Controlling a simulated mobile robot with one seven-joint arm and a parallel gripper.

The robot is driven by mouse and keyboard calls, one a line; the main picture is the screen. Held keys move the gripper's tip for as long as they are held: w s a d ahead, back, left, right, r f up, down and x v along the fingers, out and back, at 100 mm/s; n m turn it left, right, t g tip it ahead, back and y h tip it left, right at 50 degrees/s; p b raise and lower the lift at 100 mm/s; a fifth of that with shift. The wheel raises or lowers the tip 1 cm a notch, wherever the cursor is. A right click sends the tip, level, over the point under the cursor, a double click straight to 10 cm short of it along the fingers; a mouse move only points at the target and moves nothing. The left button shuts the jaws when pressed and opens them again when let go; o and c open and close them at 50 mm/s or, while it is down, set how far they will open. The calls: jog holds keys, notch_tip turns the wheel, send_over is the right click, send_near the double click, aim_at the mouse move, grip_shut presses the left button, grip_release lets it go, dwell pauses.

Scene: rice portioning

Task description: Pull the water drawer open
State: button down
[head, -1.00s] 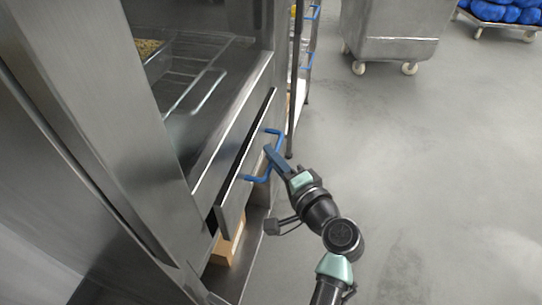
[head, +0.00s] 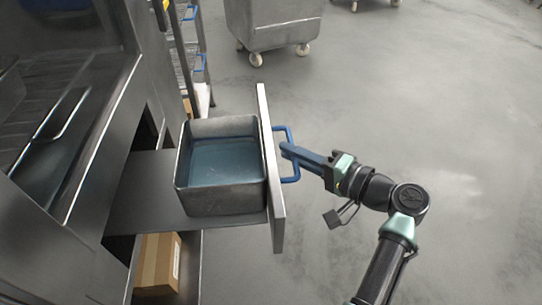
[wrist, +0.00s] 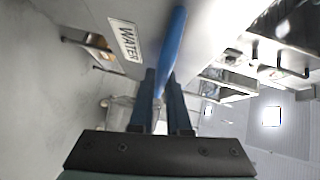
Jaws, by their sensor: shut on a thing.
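The water drawer (head: 271,165) stands pulled out of the steel cabinet, its front panel well clear of the body. A grey metal pan (head: 223,201) with bluish water in it sits on the drawer's tray. The blue bar handle (head: 290,154) is on the outer face of the panel. My gripper (head: 291,152) is shut on this handle from the right. In the wrist view the blue handle (wrist: 175,42) runs between my two fingers (wrist: 162,92), and a "WATER" label (wrist: 126,40) shows on the drawer front.
A cardboard box (head: 158,262) lies on a shelf below the drawer. A rack with blue parts (head: 190,60) stands behind the cabinet. A grey wheeled bin (head: 272,25) is at the back. The floor on the right is clear.

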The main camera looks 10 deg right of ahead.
jog(key=shift+d, duration=0.3)
jog(key=c, duration=0.9)
grip_release()
jog(key=p+v, duration=0.2)
jog(key=v, duration=1.1)
jog(key=shift+a, duration=0.1)
